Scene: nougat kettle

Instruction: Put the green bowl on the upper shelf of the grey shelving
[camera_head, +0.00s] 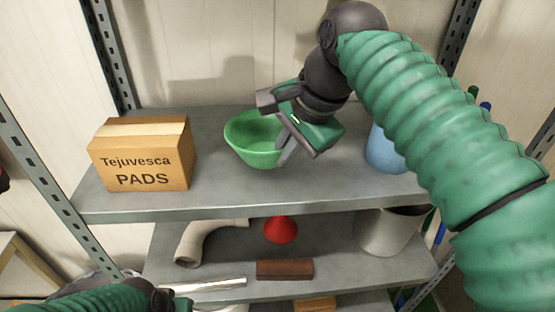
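The green bowl (258,145) is at the middle of the upper shelf (225,191) of the grey shelving, tilted a little with its opening towards me. It appears to rest on the shelf, though its underside is hidden. My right gripper (277,128) is at the bowl's right side. Its two fingers are spread apart, one near the back rim and one in front of the right side; contact with the bowl is unclear. My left arm shows at the bottom left, and its gripper (183,303) is mostly cut off by the lower edge, its fingers not distinguishable.
A cardboard box (143,155) stands left on the upper shelf, and a blue container (385,152) stands right, partly behind my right arm. Metal posts flank the shelving.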

